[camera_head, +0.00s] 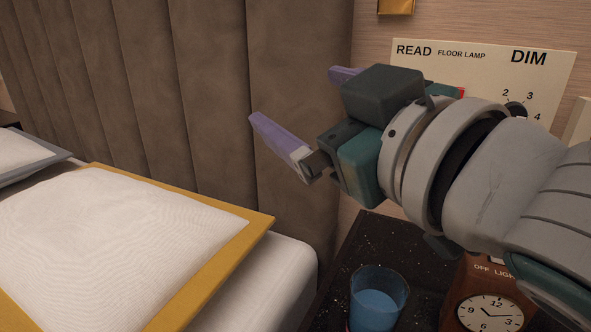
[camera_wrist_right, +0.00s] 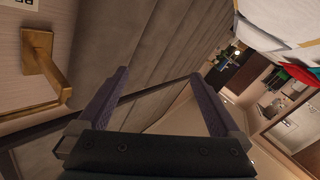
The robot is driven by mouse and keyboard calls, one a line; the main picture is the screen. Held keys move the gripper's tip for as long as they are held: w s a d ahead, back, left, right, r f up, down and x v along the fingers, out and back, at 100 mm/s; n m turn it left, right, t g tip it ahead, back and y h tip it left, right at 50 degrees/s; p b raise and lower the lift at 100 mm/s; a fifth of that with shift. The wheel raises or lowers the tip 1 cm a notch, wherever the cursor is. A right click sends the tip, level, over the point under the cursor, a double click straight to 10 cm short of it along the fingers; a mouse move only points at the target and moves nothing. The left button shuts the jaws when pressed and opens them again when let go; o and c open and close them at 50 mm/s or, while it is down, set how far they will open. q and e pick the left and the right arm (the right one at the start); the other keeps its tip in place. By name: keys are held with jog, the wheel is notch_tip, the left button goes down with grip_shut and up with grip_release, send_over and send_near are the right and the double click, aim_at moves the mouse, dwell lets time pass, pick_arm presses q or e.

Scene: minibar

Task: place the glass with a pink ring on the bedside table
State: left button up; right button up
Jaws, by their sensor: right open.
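The bedside table (camera_head: 345,262) has a dark speckled top and shows at the bottom middle of the head view. My right gripper (camera_head: 292,97) is above the table, well above and to the left of the glass, pointing toward the padded headboard. Its purple fingers are apart with nothing between them, which the right wrist view (camera_wrist_right: 160,78) also shows. My left gripper is not in view.
A wooden clock (camera_head: 490,310) stands right of the glass, partly behind my arm. A switch panel (camera_head: 480,62) is on the wall. The bed with a gold-edged pillow (camera_head: 120,240) is at left. The brown headboard (camera_head: 200,90) lies behind. A brass fixture (camera_wrist_right: 45,65) shows in the wrist view.

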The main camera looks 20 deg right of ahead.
jog(key=s+d+f+m+g+h, duration=0.3)
jog(key=s+d+f+g, duration=0.1)
jog(key=f, duration=0.4)
jog(key=s+f+g, duration=0.5)
jog(key=s+f, duration=0.1)
jog(key=s, duration=0.3)
jog(key=s+f+g+y, duration=0.1)
jog(key=s+f+g, duration=0.4)
jog(key=s, duration=0.4)
jog(key=shift+f+m+y, duration=0.3)
jog(key=shift+f, duration=0.25)
jog(key=shift+w, duration=0.1)
notch_tip(320, 180, up, 74)
jog(key=p, duration=7.3)
jog(key=shift+f+p, duration=0.25)
jog(key=shift+p, duration=0.05)
